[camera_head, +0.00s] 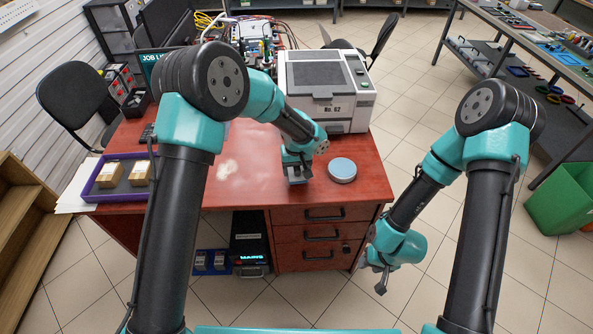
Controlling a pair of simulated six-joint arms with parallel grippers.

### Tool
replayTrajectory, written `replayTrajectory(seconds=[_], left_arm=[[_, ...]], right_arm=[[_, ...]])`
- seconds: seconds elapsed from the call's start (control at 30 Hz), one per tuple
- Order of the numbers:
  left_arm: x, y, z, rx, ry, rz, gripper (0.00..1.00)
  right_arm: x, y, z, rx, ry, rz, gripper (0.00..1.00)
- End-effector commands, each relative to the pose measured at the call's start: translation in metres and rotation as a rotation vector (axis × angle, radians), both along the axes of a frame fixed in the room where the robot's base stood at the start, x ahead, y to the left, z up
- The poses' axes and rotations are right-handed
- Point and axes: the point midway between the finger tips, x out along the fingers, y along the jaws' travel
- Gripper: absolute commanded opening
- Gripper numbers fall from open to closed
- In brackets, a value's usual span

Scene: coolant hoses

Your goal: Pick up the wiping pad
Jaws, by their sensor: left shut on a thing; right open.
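My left gripper (297,170) points down over the red desktop, left of a round light-blue disc (342,168). It is shut on a small grey piece that looks like the wiping pad (297,180), low at the desk's front part. The jaws hide much of the pad, and I cannot tell whether it touches the desktop. My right gripper (381,281) is open and empty. It hangs in front of the desk's right side, below the desktop level.
The red desktop (262,190) has a pale smudge (228,168) left of my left gripper. A white machine (325,90) marked No. 62 stands behind. A purple tray (118,178) with boxes lies at left. A green bin (562,198) stands at far right.

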Motion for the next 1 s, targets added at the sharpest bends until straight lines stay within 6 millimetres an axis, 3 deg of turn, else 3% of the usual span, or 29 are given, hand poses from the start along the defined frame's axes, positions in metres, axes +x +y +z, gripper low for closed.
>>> replayTrajectory(seconds=[0.6, 0.8, 1.0], left_arm=[[-0.124, -0.002, 0.011, 0.002, 0.002, -0.005, 0.46], [-0.147, -0.003, 0.013, 0.001, 0.001, -0.002, 0.46], [-0.152, -0.003, 0.013, 0.001, 0.001, -0.001, 0.46]], right_arm=[[0.0, 0.0, 0.0, 0.0, 0.0, 0.0, 0.43], [0.0, 0.0, 0.0, 0.0, 0.0, 0.0, 0.43], [0.0, 0.0, 0.0, 0.0, 0.0, 0.0, 0.43]])
